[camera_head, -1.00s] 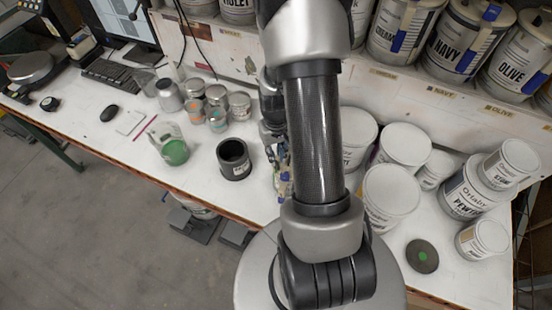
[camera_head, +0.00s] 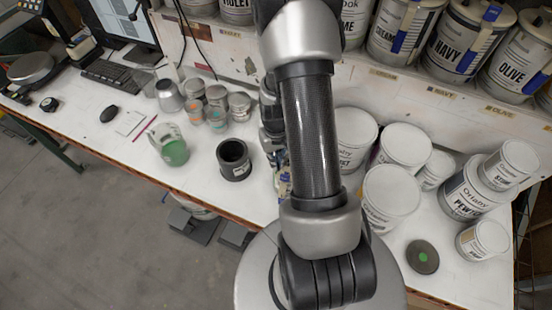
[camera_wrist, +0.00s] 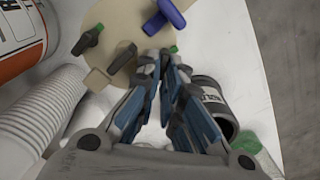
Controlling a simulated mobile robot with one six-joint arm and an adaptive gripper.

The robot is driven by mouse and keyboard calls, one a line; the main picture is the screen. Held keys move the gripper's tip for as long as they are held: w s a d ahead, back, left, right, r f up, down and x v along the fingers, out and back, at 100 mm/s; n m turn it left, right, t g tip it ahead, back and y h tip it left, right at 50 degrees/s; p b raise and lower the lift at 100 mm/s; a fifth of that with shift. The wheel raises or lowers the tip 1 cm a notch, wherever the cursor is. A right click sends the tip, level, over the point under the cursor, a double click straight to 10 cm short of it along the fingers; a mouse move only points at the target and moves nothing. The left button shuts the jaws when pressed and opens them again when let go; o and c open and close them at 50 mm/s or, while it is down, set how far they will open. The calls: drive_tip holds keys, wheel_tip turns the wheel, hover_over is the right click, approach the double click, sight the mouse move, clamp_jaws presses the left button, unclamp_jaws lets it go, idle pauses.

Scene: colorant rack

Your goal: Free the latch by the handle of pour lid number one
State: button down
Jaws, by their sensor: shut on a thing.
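A round beige pour lid (camera_wrist: 118,22) shows at the top of the wrist view. It carries a blue handle (camera_wrist: 165,16), a dark latch handle with a green tip (camera_wrist: 88,40), and a dark raised piece (camera_wrist: 122,57) in the middle. My gripper (camera_wrist: 165,62) is at the lid's near right edge. Its fingers are close together on a small part, a latch handle with a green tip (camera_wrist: 173,49). The fingers hide most of that part. I can read no number on the lid. In the head view my arm hides the lid and most of the gripper.
A black can (camera_head: 234,160) and a jug with green contents (camera_head: 174,152) stand left of the gripper. White tubs (camera_head: 390,195) crowd the right. A large orange-and-white can (camera_wrist: 22,35) and a ribbed white cylinder (camera_wrist: 40,110) are close left in the wrist view.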

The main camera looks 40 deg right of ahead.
drive_tip(key=shift+n, duration=0.3)
drive_tip(key=n+b, duration=0.2)
drive_tip(key=n, duration=0.1)
drive_tip(key=shift+a+f+n, duration=0.1)
drive_tip(key=shift+a+n, duration=0.1)
drive_tip(key=shift+n, duration=0.1)
drive_tip(key=n, duration=0.2)
drive_tip(key=n+b, duration=0.2)
drive_tip(key=n, duration=0.1)
drive_tip(key=shift+a+n, duration=0.25)
drive_tip(key=shift+n, duration=0.05)
idle(0.4)
drive_tip(key=c, duration=2)
unclamp_jaws()
wheel_tip(320, 180, up, 12)
drive_tip(key=shift+r, duration=0.15)
